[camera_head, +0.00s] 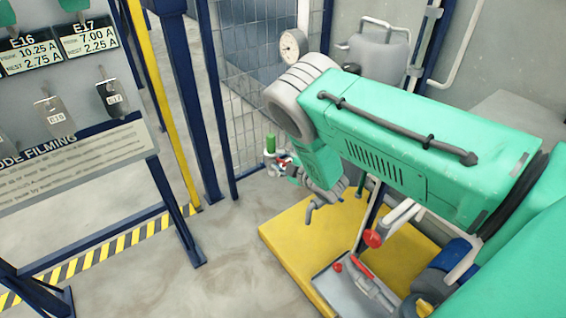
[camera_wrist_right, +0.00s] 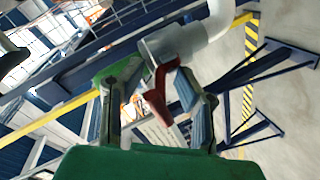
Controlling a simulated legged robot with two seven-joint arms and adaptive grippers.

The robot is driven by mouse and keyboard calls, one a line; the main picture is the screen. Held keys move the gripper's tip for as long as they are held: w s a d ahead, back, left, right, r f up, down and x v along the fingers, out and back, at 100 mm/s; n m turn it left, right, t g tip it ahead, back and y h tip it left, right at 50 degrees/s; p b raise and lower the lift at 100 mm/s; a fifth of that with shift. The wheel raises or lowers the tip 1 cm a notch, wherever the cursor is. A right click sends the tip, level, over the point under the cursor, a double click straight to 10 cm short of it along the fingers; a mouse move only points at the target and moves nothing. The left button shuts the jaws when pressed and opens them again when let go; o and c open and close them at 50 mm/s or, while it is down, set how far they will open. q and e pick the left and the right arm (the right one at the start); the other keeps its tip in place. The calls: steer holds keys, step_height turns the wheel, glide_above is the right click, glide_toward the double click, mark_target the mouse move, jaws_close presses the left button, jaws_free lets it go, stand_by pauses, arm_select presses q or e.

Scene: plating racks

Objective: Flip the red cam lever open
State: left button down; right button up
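In the right wrist view, a red lever (camera_wrist_right: 156,92) hangs from a grey coupling (camera_wrist_right: 172,42) at the end of a white pipe. My right gripper (camera_wrist_right: 155,78) is open. Its two fingers are spread, one on each side of the red lever in this view. I cannot tell whether either finger touches it. In the head view my right gripper (camera_head: 326,198) points down at the end of my green arm, above the yellow platform's back edge. The coupling is not clear there. My left gripper is not in view.
A yellow platform (camera_head: 290,238) holds a grey box with a red handle (camera_head: 362,268) and a red knob (camera_head: 373,238). A mesh fence (camera_head: 240,120) stands behind. A sign board (camera_head: 75,165) is at left. The floor between them is clear.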

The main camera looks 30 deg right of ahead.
steer(key=v, duration=1.1)
steer(key=shift+s, duration=0.4)
steer(key=shift+r, duration=0.1)
steer(key=s+a+r+m+g+p, duration=0.1)
steer(key=s+a+m+g+p, duration=0.2)
steer(key=s, duration=0.7)
steer(key=s+a+m+g+h+p, duration=0.1)
steer(key=s+a+m+g+p, duration=0.2)
steer(key=s, duration=0.7)
steer(key=s+a+r+m+g+p, duration=0.1)
steer(key=s+a+m+g+p, duration=0.2)
steer(key=s+m+g, duration=0.3)
steer(key=s+g+p, duration=0.1)
steer(key=s+g, duration=0.1)
steer(key=s, duration=0.2)
steer(key=shift+s+a+r+h, duration=0.3)
steer(key=shift+s+r+h, duration=0.05)
steer(key=shift+s+h, duration=0.05)
steer(key=shift+w, duration=0.1)
